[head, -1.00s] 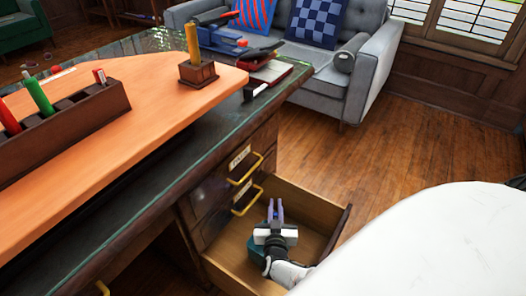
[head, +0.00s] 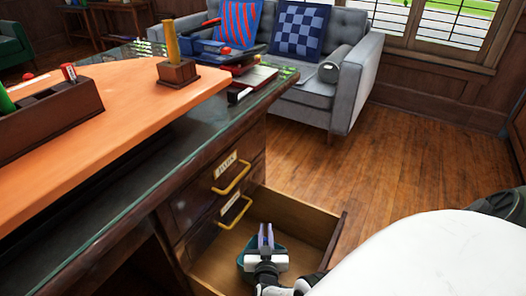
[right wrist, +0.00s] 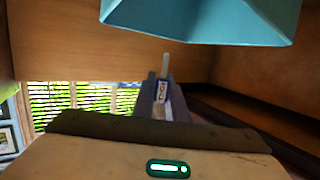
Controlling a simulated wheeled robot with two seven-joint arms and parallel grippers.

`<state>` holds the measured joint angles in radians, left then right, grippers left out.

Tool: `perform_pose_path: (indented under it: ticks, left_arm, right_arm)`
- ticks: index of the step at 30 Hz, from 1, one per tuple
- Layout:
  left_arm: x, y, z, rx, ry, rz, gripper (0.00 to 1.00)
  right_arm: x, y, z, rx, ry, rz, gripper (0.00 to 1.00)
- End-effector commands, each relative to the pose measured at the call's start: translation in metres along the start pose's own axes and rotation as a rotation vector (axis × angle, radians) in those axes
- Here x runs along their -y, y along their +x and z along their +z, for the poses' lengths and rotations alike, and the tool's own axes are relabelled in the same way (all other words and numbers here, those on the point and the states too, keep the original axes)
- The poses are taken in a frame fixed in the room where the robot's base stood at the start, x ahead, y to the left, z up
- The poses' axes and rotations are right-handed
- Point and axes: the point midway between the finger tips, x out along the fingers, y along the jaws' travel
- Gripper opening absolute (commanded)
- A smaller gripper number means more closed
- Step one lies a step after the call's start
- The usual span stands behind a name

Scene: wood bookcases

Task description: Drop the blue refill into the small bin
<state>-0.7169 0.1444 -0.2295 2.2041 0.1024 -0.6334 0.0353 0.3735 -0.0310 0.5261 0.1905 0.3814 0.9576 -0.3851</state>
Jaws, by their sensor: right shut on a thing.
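My right gripper (head: 266,232) is inside the open drawer in the head view. In the right wrist view its fingers (right wrist: 161,98) are shut on a slim thing, the blue refill (right wrist: 165,63); its pale tip sticks out past the fingertips, and its colour is hard to tell. The small bin (right wrist: 200,22) is teal and fills the top of the right wrist view, apart from the refill's tip. In the head view the small bin (head: 243,261) is in the drawer, mostly hidden by my gripper. My left gripper is not in view.
The drawer (head: 309,220) is pulled out from the dark desk (head: 150,205), its walls close around my right gripper. On the desk stand a wooden organiser (head: 50,113) and a pen block (head: 178,73). A white rounded surface (head: 440,255) fills the lower right. A grey sofa (head: 352,90) is behind.

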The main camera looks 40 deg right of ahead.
Motion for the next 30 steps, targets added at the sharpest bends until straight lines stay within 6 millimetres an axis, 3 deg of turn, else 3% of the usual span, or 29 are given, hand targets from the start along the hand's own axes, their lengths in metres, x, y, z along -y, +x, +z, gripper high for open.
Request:
perform_pose_path:
  ticks: [4,5,9,20,30]
  left_arm:
    - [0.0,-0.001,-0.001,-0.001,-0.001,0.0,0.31]
    - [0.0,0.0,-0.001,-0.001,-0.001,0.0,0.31]
    - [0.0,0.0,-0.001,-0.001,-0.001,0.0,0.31]
    - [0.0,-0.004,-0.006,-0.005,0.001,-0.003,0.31]
    - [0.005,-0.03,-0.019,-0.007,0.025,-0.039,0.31]
  right_arm:
    - [0.0,0.0,-0.001,-0.001,0.0,0.0,0.0]
    - [0.0,0.0,-0.001,0.0,0.0,0.0,0.14]
    - [0.0,0.0,-0.001,0.0,0.0,0.0,0.34]
    - [0.0,-0.002,-0.007,0.0,0.0,0.0,0.34]
    - [0.0,-0.012,-0.059,0.0,0.002,0.0,0.34]
